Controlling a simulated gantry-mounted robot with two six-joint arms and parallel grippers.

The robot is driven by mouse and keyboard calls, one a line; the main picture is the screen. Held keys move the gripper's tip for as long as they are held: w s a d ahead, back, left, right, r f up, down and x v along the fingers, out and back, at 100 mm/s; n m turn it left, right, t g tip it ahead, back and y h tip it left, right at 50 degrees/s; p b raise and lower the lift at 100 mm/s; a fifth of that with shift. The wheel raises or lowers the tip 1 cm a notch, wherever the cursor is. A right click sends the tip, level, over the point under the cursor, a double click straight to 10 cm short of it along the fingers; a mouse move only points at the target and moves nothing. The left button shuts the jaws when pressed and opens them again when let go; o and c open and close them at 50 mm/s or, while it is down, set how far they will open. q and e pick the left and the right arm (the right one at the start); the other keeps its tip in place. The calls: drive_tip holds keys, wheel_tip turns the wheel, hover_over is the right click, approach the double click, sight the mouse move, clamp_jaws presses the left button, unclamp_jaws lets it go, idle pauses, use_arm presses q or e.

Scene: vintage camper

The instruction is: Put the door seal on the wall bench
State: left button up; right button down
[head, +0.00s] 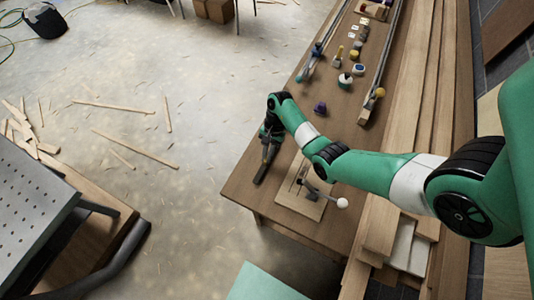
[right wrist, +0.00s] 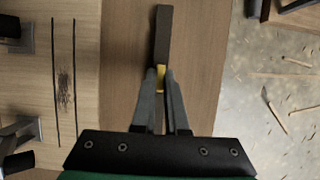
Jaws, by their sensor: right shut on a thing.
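A dark, straight strip that looks like the door seal (head: 262,172) is in my right gripper (head: 269,150), at the left edge of the long wooden wall bench (head: 246,190). In the right wrist view the strip (right wrist: 162,38) points away from between the two grey fingers, with a yellow part at the fingertips (right wrist: 160,78). The fingers are shut on it. I cannot tell whether the strip touches the bench top or is just above it. My left gripper is not in view.
A board with a white-knobbed clamp (head: 342,203) lies just right of the gripper. A purple knob (head: 320,108) and several small coloured items stand further back between two long bar clamps. Planks (head: 432,90) lie along the right. A perforated metal table (head: 32,205) is at left.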

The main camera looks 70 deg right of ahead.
drive_tip(key=shift+f, duration=0.4)
drive_tip(key=shift+f, duration=0.1)
drive_tip(key=shift+f, duration=0.15)
drive_tip(key=c, duration=0.9)
unclamp_jaws()
drive_tip(key=shift+c, duration=0.2)
